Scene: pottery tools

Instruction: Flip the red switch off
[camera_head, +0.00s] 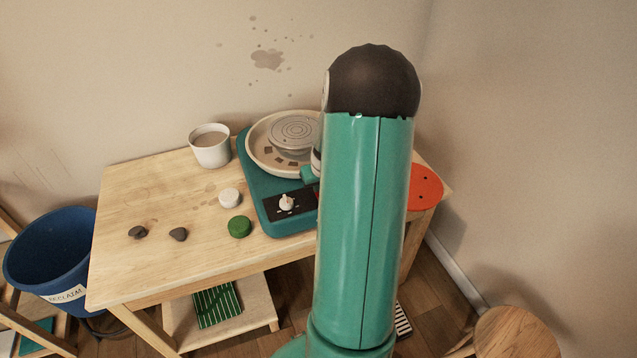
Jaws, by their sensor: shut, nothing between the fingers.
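A teal pottery wheel (249,190) stands on the wooden table, with a pale splash pan (257,150) and a round grey wheel head (295,132). Its black control panel (272,209) bears a white knob (286,203).
On the table (150,190) are a white cup (210,146), a white disc (229,197), a green disc (239,227) and two dark lumps (178,234). A red-orange disc (425,188) lies at right. A blue bucket (45,250) stands left; a wooden stool (515,335) is lower right.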

